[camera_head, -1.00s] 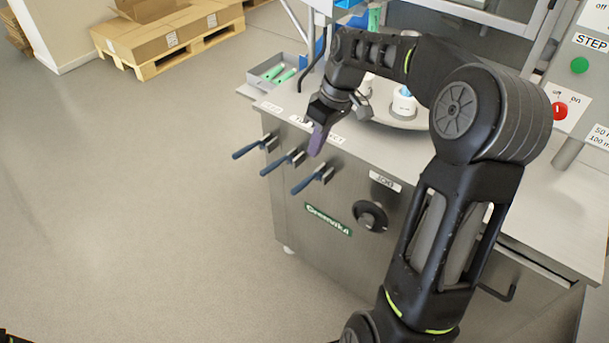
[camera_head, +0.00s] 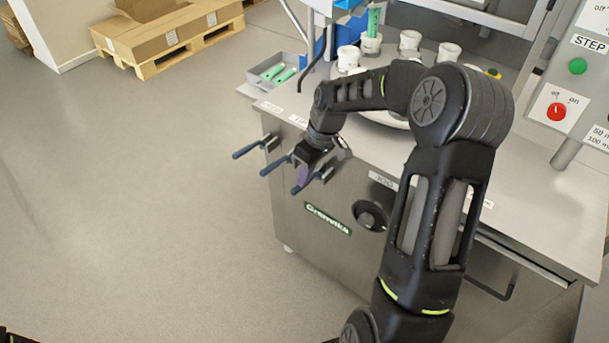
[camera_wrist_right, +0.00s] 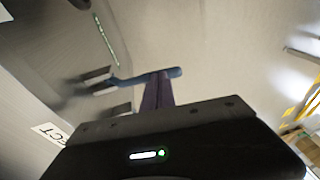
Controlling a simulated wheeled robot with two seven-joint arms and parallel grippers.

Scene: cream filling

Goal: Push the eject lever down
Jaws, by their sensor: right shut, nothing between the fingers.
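Three levers with blue handles stick out from the steel machine's front. The rightmost one, the eject lever (camera_head: 297,189), is partly covered by my right gripper (camera_head: 304,178). In the right wrist view, its handle (camera_wrist_right: 150,76) crosses the tips of my purple fingers (camera_wrist_right: 158,88), and a label ending in "CT" (camera_wrist_right: 50,133) shows on the machine. The fingers are shut with nothing between them, right at the handle; I cannot tell whether they touch it. The lever sticks out like its neighbours, the middle lever (camera_head: 273,166) and left lever (camera_head: 246,150). My left gripper is not in view.
A round knob (camera_head: 370,215) is on the machine's front, right of the levers. White cups (camera_head: 348,57) stand on the machine top behind my right arm. A grey tray (camera_head: 262,86) holds green items.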

